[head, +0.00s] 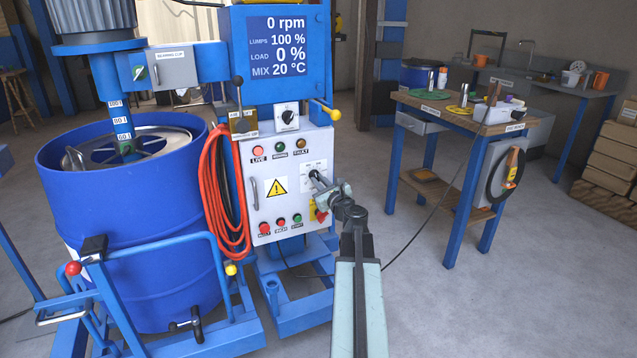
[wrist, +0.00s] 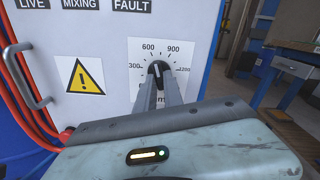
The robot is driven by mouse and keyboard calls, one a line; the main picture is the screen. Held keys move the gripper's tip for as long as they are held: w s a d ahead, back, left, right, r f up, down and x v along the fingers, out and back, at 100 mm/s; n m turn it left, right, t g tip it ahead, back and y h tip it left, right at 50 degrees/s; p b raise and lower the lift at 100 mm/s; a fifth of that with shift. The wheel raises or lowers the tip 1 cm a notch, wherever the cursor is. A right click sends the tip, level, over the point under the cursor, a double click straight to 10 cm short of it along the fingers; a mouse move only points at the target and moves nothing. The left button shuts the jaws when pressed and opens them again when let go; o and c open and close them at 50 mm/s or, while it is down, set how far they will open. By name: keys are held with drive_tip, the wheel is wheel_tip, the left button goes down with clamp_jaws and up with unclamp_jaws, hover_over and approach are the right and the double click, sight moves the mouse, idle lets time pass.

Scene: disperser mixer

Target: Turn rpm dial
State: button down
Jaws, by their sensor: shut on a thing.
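The rpm dial (wrist: 157,69) is a black knob on a white scale plate (wrist: 142,52) marked 300, 600, 900 and 1200. Its white pointer line stands nearly upright, between 600 and 900. My gripper (wrist: 163,80) is shut on the dial, with one finger at each side of it. In the head view my gripper (head: 316,179) reaches the plate at the right of the white control panel (head: 267,206) and hides part of the dial. The blue display (head: 277,45) reads 0 rpm, lumps 100 %, load 0 %, mix 20 °C.
A blue drum (head: 150,220) stands left of the panel. Orange hose (head: 220,190) hangs beside the panel's handle. Buttons (head: 281,225) line its bottom edge. A workbench (head: 450,112) stands to the right, with open floor between.

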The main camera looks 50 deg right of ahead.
drive_tip(key=shift+w+a+m, duration=0.1)
drive_tip(key=shift+a+m, duration=0.05)
drive_tip(key=shift+m, duration=1.95)
drive_tip(key=shift+w+a+m, duration=0.1)
drive_tip(key=shift+a+m, duration=0.05)
drive_tip(key=shift+m, duration=1.95)
drive_tip(key=c, duration=1.5)
unclamp_jaws()
drive_tip(key=shift+o, duration=0.2)
drive_tip(key=shift+s, duration=0.1)
drive_tip(key=v, duration=0.7)
drive_tip(key=shift+s, duration=0.35)
